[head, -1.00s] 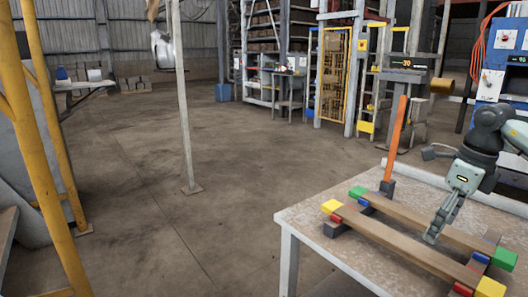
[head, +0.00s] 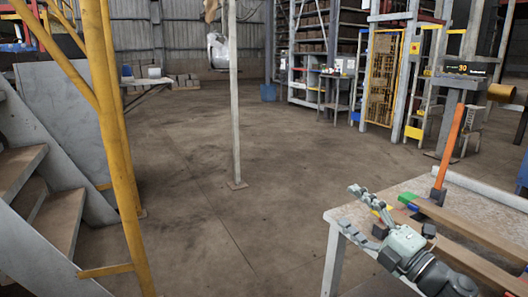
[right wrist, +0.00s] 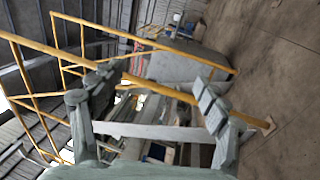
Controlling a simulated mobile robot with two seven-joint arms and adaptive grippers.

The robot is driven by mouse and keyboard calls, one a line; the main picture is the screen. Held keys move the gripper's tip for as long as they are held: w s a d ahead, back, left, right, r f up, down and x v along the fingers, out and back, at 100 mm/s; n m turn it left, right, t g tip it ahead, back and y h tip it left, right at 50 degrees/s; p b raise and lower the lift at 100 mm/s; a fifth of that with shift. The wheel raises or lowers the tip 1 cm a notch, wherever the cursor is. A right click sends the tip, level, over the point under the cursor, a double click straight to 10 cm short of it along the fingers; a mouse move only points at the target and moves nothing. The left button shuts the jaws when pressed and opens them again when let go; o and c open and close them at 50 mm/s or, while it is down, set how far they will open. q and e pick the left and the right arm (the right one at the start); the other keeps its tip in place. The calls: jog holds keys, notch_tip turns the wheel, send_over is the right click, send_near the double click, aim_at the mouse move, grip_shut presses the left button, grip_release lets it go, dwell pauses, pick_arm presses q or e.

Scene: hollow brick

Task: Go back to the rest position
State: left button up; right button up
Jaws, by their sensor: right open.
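My right gripper (head: 353,208) is at the lower right of the head view, over the near left corner of the worktable (head: 402,190). Its fingers are spread apart and point to the upper left. In the right wrist view the gripper (right wrist: 142,98) shows two separated fingers with nothing held between them. My left gripper is in neither view.
A wooden frame (head: 470,212) with coloured corner blocks lies on the table, partly hidden by my right arm. An orange-handled tool (head: 452,140) stands behind it. A thin post (head: 233,110) rises mid-floor. Yellow railing (head: 112,150) and steps (head: 55,220) are left. Open floor lies between.

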jog(key=s+d+f+m+g+h, duration=0.1)
jog(key=s+d+f+m+h, duration=0.25)
jog(key=f+m, duration=0.3)
jog(key=s+d+f+m+g+h, duration=0.2)
jog(key=d+f+m+h, duration=0.25)
jog(key=f, duration=0.35)
jog(key=s+d+f+m+g+h, duration=0.1)
jog(key=s+d+f+m+h, duration=0.15)
jog(key=f+m+h, duration=0.35)
jog(key=s+a+f+m+g, duration=0.1)
jog(key=s+f+m+g, duration=0.1)
jog(key=s+f, duration=0.4)
jog(key=s+a+f+m+g+y, duration=0.1)
jog(key=s+f+m+g, duration=0.1)
jog(key=s+f+g, duration=0.3)
jog(key=s+a+f+m+g+p, duration=0.1)
jog(key=s+f+m+g, duration=0.1)
jog(key=s+f, duration=0.5)
jog(key=s+g, duration=0.1)
jog(key=s, duration=0.3)
jog(key=shift+s+a+f+y, duration=0.2)
jog(key=shift+s+a+y, duration=0.15)
jog(key=shift+y, duration=0.05)
